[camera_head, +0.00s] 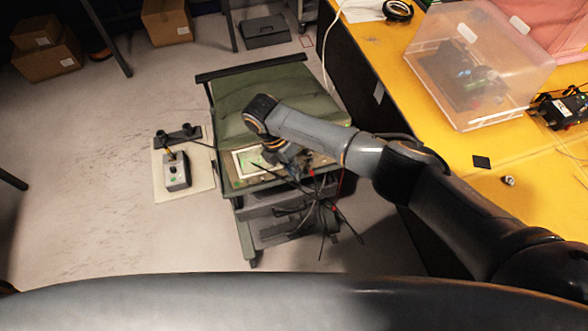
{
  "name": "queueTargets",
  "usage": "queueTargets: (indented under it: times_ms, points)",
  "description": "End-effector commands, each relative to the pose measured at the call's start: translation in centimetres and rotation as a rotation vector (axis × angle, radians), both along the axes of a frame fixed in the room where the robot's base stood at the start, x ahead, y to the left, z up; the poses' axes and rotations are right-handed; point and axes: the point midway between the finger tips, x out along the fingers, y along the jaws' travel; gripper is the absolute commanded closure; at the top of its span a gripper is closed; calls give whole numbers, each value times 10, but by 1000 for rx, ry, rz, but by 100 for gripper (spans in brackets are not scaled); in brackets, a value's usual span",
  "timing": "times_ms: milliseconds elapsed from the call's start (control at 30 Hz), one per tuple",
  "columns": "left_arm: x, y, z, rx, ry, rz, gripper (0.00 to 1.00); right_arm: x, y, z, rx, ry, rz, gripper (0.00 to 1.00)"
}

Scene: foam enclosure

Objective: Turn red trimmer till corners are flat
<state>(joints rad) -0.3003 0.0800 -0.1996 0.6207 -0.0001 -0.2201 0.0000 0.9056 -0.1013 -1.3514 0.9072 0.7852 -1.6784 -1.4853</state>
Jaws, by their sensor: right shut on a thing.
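My right arm reaches in from the right, and its wrist bends down over the green cart. My right gripper (297,166) is low over the cart's near end, at the right side of a pale framed panel (250,161). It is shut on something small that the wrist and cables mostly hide. A tiny red spot (311,172) shows beside the fingers; I cannot tell whether it is the red trimmer. No readable trace or corners show on the panel. My left gripper is not in view.
Black cables (318,205) hang off the cart's (278,88) near edge. A grey box with buttons (177,172) rests on a pale board at left. A yellow table (440,170) at right carries a clear bin (470,105). The floor at left is mostly open.

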Motion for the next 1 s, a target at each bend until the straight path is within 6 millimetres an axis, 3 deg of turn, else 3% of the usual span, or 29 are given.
queueTargets:
  times_ms: [600,633,733,1000]
  points:
    - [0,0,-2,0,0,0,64,1,2,1,-12,-8,-49,100]
    - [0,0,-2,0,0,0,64,1,2,1,-12,-8,-49,86]
    - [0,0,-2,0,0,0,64,1,2,1,-12,-8,-49,66]
    - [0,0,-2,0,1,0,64,1,1,0,-14,-7,-49,66]
